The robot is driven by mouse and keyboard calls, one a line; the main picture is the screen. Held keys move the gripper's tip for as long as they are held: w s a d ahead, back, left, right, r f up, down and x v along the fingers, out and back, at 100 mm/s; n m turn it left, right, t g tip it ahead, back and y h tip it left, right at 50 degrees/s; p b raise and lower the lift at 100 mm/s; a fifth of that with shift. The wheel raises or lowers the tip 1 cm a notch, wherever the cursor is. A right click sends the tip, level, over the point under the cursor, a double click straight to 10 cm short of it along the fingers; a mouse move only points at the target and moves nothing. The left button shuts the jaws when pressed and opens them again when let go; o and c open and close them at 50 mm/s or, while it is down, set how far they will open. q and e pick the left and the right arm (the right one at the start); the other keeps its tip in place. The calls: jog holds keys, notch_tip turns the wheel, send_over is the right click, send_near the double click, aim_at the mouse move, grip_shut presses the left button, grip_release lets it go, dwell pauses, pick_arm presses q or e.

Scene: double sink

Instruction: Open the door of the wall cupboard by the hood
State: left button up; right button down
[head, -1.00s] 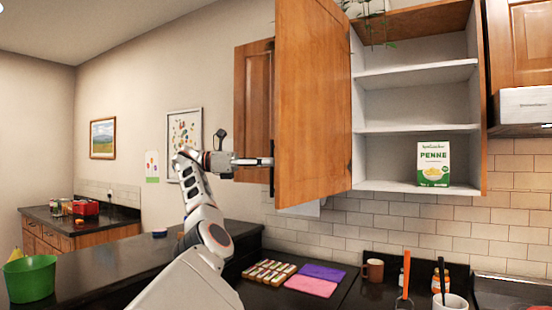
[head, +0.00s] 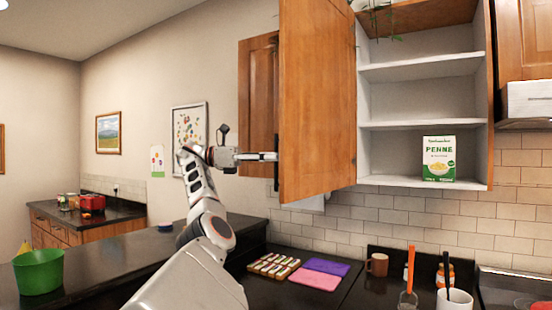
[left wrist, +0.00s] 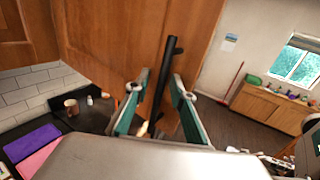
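The wall cupboard (head: 423,124) by the hood has its wooden door (head: 317,110) swung wide open toward the left, baring its white shelves. The door's dark bar handle (head: 276,172) is on its outer face; it also shows in the left wrist view (left wrist: 166,75). My left gripper (head: 268,157) is at this handle. In the left wrist view its two fingers (left wrist: 163,92) are spread on either side of the bar, with gaps visible. Part of the handle is hidden by the gripper in the head view. My right gripper is not in view.
A penne box (head: 439,158) stands on the cupboard's bottom shelf. The hood (head: 526,100) is at the right. Another wooden cupboard (head: 257,105) is behind the open door. Below are a brown mug (head: 377,265), a white utensil cup (head: 455,300) and a green bucket (head: 39,272).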

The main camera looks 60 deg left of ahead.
pick_arm(q)
jog(key=v, duration=0.7)
jog(key=shift+s, duration=0.15)
jog(key=shift+w, duration=0.2)
jog(key=x, duration=0.7)
jog(key=shift+w+d, duration=0.15)
jog(key=shift+d, duration=0.1)
dwell(0.4)
